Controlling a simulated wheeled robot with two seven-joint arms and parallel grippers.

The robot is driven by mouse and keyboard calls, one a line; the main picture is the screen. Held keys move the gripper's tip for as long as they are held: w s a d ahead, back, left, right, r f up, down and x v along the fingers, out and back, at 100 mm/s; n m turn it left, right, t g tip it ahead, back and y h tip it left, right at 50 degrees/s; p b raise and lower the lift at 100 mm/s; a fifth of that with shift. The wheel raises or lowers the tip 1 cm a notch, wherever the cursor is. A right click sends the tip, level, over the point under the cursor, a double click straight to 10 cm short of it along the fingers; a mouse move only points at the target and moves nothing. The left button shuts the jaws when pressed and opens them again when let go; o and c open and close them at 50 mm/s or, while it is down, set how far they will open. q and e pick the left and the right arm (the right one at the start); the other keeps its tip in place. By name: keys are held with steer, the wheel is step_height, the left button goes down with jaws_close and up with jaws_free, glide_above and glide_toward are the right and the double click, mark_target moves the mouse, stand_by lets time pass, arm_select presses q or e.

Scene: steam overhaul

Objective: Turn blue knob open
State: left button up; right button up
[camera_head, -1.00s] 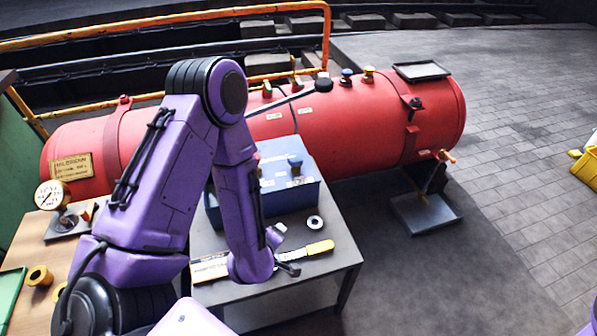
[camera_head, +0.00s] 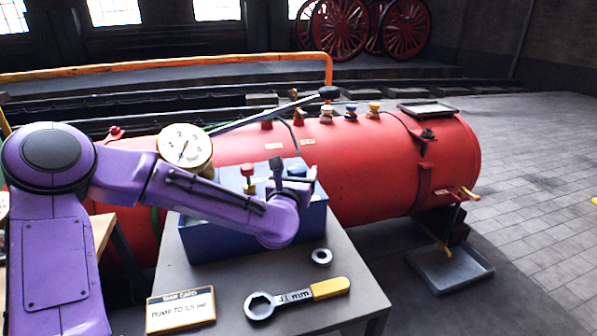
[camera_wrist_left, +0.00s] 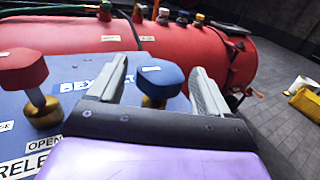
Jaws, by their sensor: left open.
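The blue knob (camera_head: 297,170) sits on a brass stem on the blue box (camera_head: 205,240), at the box's right end. It also shows in the left wrist view (camera_wrist_left: 161,80), in the gap between my fingers. My left gripper (camera_head: 293,178) is open with one finger on each side of the knob; I cannot tell whether either finger touches it. In the left wrist view the fingers (camera_wrist_left: 158,72) stand apart, and the lower stem is partly hidden behind the gripper body. A red knob (camera_head: 247,174) on a brass stem stands left of it. My right gripper is not in view.
The red boiler (camera_head: 370,170) lies behind the box, with several small coloured knobs on top. A round gauge (camera_head: 185,146) and a black-ended lever (camera_head: 262,113) rise near the box. A wrench (camera_head: 298,297), a nut (camera_head: 321,256) and a task card (camera_head: 181,309) lie on the table.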

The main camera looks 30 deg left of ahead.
mark_target(299, 167)
arm_select(q)
steer(key=x, duration=0.3)
steer(key=shift+w+a, duration=0.1)
steer(key=shift+w, duration=0.1)
steer(key=c, duration=1)
steer(key=shift+o, duration=0.2)
